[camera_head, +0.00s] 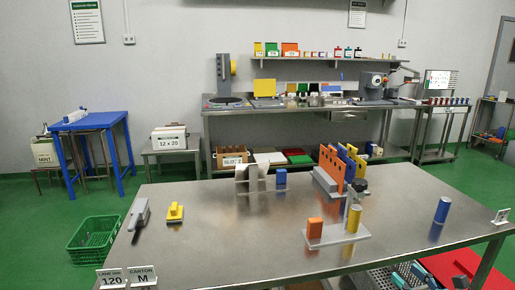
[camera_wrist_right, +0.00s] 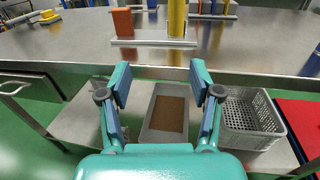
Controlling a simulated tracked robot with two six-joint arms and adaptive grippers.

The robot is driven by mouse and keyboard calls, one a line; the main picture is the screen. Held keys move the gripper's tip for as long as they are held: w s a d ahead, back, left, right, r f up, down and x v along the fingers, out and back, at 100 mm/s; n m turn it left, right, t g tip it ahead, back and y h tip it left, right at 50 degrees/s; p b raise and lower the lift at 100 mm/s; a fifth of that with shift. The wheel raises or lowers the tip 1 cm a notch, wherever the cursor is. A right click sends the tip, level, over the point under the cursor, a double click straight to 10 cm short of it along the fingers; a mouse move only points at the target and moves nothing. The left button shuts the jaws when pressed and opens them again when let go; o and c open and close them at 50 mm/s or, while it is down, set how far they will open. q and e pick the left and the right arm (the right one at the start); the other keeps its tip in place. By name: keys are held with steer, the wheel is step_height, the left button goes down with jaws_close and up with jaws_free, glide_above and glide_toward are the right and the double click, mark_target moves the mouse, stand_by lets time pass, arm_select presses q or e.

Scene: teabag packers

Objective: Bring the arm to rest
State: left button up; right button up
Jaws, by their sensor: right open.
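My right gripper (camera_head: 410,277) shows at the bottom right in the head view, low beyond the steel table's (camera_head: 230,250) near edge. In the right wrist view its two teal fingers (camera_wrist_right: 160,84) are spread apart with nothing between them. They are in front of the table edge, with a lower shelf behind and below. My left gripper and arm are not in the head view.
On the table stand an orange block (camera_head: 315,228) and yellow cylinder (camera_head: 353,219) on a plate, a blue cylinder (camera_head: 441,210) and a yellow tool (camera_head: 175,212). Below are a grey basket (camera_wrist_right: 250,120), a grey tray (camera_wrist_right: 165,115) and a red panel (camera_wrist_right: 302,125).

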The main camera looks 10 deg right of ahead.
steer(key=w+a+f+n+g+y+p, duration=0.2)
steer(key=a+n+g+y+p, duration=0.3)
steer(key=a, duration=1.4)
steer(key=s+a+f+n+g+y, duration=0.25)
steer(key=s+a+g, duration=0.2)
steer(key=a, duration=0.25)
steer(key=s+a+f+n+g+y, duration=0.1)
steer(key=s+a+f+n+g, duration=0.1)
steer(key=s+a+f+g, duration=0.25)
steer(key=s+a+f+n+g+h+p, duration=0.1)
steer(key=s+a+f+n+g+h, duration=0.2)
steer(key=s, duration=0.4)
steer(key=s+f+n+g+h+p, duration=0.1)
steer(key=s+f+n+g, duration=0.15)
steer(key=s+n, duration=0.35)
steer(key=s+a+f+n+g+h+p, duration=0.1)
steer(key=s+a+f+n+g+h, duration=0.2)
steer(key=s, duration=0.5)
steer(key=s+d+f+n+t+h, duration=0.2)
steer(key=d+f+n, duration=0.2)
steer(key=n, duration=0.2)
steer(key=w+n+t, duration=0.2)
steer(key=w, duration=0.1)
steer(key=w+n+t, duration=0.1)
steer(key=w, duration=0.1)
steer(key=shift+w+d+f+n+t, duration=0.15)
steer(key=shift+d+f+n+t, duration=0.2)
steer(key=shift+f, duration=0.05)
